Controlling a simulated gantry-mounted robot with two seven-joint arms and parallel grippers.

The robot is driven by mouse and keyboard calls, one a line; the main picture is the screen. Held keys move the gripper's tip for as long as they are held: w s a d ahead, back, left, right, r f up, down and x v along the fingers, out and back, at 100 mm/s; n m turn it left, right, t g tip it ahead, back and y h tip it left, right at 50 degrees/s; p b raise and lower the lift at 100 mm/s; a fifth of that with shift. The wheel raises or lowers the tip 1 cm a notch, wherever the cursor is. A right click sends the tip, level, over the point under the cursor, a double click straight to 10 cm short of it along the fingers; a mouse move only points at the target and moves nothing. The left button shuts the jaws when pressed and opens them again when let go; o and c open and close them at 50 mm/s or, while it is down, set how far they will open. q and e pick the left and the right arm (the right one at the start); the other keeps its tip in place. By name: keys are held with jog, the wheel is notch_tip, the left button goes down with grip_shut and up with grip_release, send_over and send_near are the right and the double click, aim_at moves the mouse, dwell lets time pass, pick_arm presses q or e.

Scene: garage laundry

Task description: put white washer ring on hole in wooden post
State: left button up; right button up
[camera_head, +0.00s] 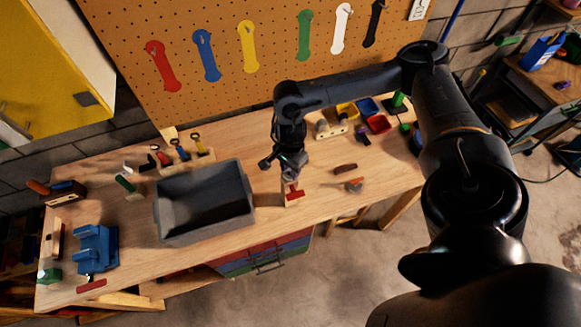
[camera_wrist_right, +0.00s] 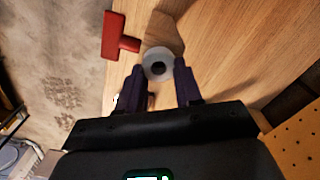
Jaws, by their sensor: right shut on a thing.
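My right gripper (camera_head: 291,175) is low over the front middle of the workbench. In the right wrist view its two fingers (camera_wrist_right: 164,76) are shut on the white washer ring (camera_wrist_right: 160,52), a pale round ring with a dark centre. In the head view the ring is too small to tell apart from the fingertips. A pale wooden piece (camera_head: 284,186) shows just under the gripper and may be the wooden post; its hole cannot be made out. I cannot tell whether the ring touches it. My left gripper is not in view.
A red T-shaped piece (camera_wrist_right: 121,38) lies beside the ring near the bench edge; it also shows in the head view (camera_head: 295,194). A grey bin (camera_head: 205,203) stands to the left. Small brown pieces (camera_head: 346,168) lie to the right. A pegboard (camera_head: 225,60) rises behind.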

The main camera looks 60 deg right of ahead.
jog(key=shift+f, duration=0.15)
jog(key=o, duration=1)
